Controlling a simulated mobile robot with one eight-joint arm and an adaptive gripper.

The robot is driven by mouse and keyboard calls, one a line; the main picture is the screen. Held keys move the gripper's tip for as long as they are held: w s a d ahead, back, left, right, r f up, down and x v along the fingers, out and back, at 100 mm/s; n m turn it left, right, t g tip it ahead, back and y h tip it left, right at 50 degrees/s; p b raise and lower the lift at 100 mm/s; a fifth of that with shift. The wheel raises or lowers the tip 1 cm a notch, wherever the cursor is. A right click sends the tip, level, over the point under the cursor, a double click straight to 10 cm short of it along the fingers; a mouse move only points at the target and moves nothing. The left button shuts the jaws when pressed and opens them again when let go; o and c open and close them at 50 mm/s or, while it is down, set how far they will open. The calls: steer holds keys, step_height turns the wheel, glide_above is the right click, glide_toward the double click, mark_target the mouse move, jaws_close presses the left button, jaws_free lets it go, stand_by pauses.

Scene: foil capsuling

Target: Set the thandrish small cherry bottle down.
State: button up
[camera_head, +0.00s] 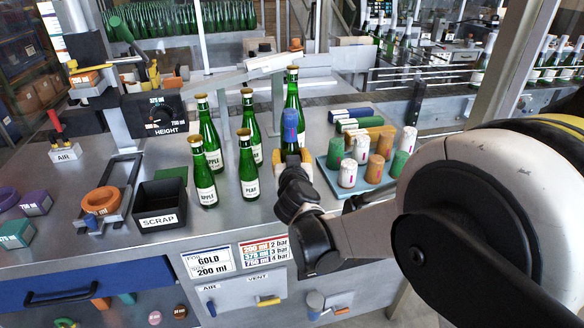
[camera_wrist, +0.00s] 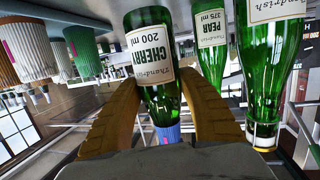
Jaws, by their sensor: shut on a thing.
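The small cherry bottle (camera_wrist: 157,60) is green glass with a cream "CHERRY 200 ml" label, shown upside down in the wrist view. Its neck carries a blue foil (camera_head: 290,125), also at the lower edge of the wrist view (camera_wrist: 167,134). My gripper (camera_wrist: 160,115) is shut around the bottle's upper part, one tan finger on each side. In the head view my gripper (camera_head: 293,158) is above the metal bench, and hides most of the bottle. The bottle looks upright.
Several gold-topped green bottles (camera_head: 247,170) stand left of and behind my gripper. A teal tray (camera_head: 334,181) of coloured capsules is close on the right. A black scrap bin (camera_head: 161,203) stands left. Bare bench (camera_head: 240,222) shows in front of the bottles.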

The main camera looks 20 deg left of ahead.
step_height(320, 180, down, 4)
steer(key=shift+b, duration=0.9)
steer(key=shift+r, duration=0.1)
steer(key=o, duration=1)
steer(key=shift+f, duration=0.2)
steer(key=o, duration=0.3)
steer(key=shift+r, duration=0.1)
steer(key=shift+o, duration=0.2)
